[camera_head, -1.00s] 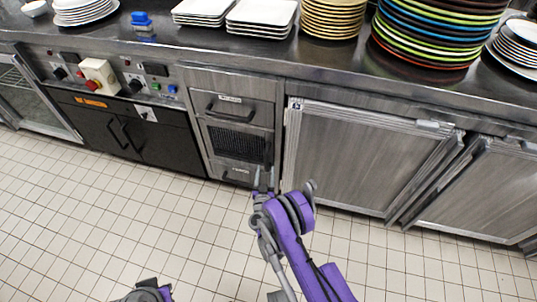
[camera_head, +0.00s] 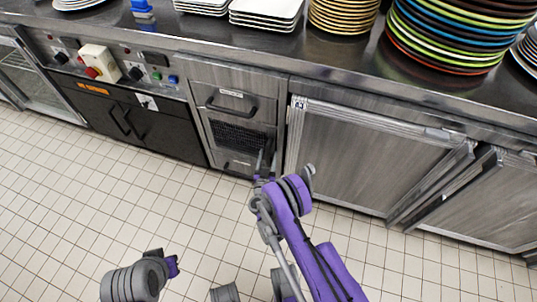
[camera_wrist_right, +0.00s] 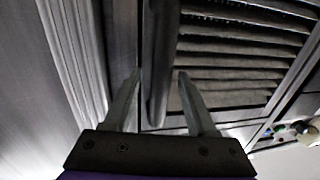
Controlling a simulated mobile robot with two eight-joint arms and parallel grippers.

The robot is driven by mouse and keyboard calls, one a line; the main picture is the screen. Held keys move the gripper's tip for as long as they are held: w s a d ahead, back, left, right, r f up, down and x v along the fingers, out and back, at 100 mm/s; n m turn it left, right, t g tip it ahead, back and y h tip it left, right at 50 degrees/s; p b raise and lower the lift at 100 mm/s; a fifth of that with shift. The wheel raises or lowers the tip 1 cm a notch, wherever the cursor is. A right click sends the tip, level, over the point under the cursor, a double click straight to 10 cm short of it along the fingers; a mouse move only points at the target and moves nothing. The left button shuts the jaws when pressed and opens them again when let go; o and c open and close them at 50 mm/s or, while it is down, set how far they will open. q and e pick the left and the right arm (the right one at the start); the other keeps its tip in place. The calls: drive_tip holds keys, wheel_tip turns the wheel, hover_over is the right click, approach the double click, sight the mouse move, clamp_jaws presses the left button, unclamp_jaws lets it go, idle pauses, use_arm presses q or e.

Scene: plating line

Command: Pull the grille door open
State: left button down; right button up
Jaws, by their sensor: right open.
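The grille door (camera_head: 238,135) is a small dark slatted panel below a drawer in the steel counter front. It looks shut. Its slats fill the upper right of the right wrist view (camera_wrist_right: 240,65). A dark vertical bar handle (camera_wrist_right: 159,45) runs along the door's side edge. My right gripper (camera_head: 266,163) is in front of the door's right side. In the right wrist view, its open fingers (camera_wrist_right: 159,75) stand on either side of the bar's lower part; I cannot tell whether they touch it.
A drawer with a black handle (camera_head: 232,107) is above the grille door. Steel cabinet doors (camera_head: 365,155) stand to the right, a black cabinet (camera_head: 135,125) to the left. Stacked plates (camera_head: 460,30) are on the counter. The tiled floor (camera_head: 60,200) is clear.

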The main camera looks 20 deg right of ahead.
drive_tip(key=shift+c, duration=0.4)
clamp_jaws()
idle(0.9)
